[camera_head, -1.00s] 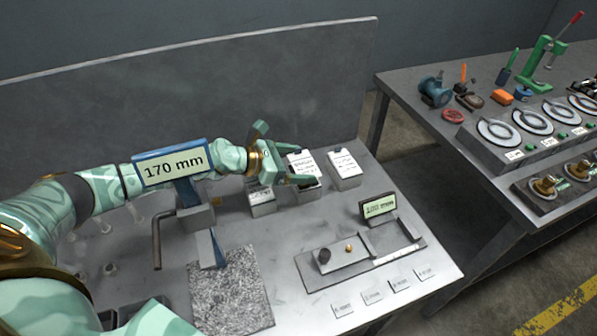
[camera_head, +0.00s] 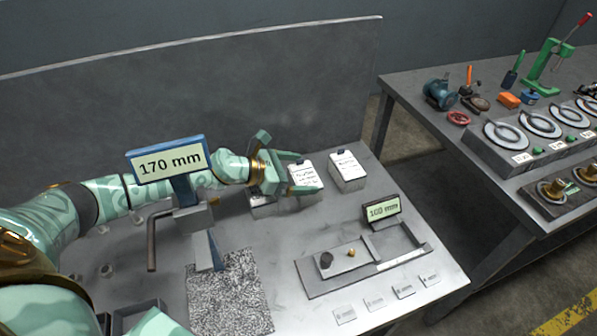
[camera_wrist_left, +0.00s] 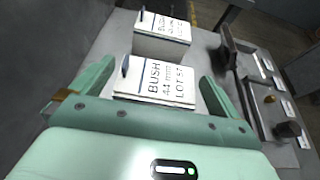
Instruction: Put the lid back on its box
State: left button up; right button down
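A white-topped box (camera_head: 305,174) labelled "BUSH 44 mm LOT 57" stands by the back panel, with a dark tab on its top edge. In the left wrist view its lid-like top (camera_wrist_left: 155,82) lies between the two fingers of my left gripper (camera_wrist_left: 160,85), with gaps at both sides. My left gripper (camera_head: 282,170) is open. A second similar box (camera_head: 347,168) stands to the right; it also shows in the left wrist view (camera_wrist_left: 162,28). A third, lower grey box (camera_head: 262,207) is mostly hidden under the gripper. My right gripper is not in view.
A "170 mm" display (camera_head: 170,160) on a post stands in front of my left arm. A speckled mat (camera_head: 228,290) lies near the front. A fixture tray (camera_head: 345,275) with a "100 mm" display (camera_head: 382,208) is at the right. A second bench (camera_head: 420,120) stands beyond a gap.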

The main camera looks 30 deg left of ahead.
pick_arm(q)
jog(key=shift+r, duration=0.15)
jog(key=shift+r+p, duration=0.65)
jog(key=shift+p, duration=0.1)
jog(key=v, duration=1)
jog(key=shift+s+a+f, duration=0.1)
jog(key=shift+s+a, duration=0.1)
jog(key=shift+s, duration=0.15)
jog(key=shift+s+a+r, duration=0.35)
jog(key=shift+a, duration=0.05)
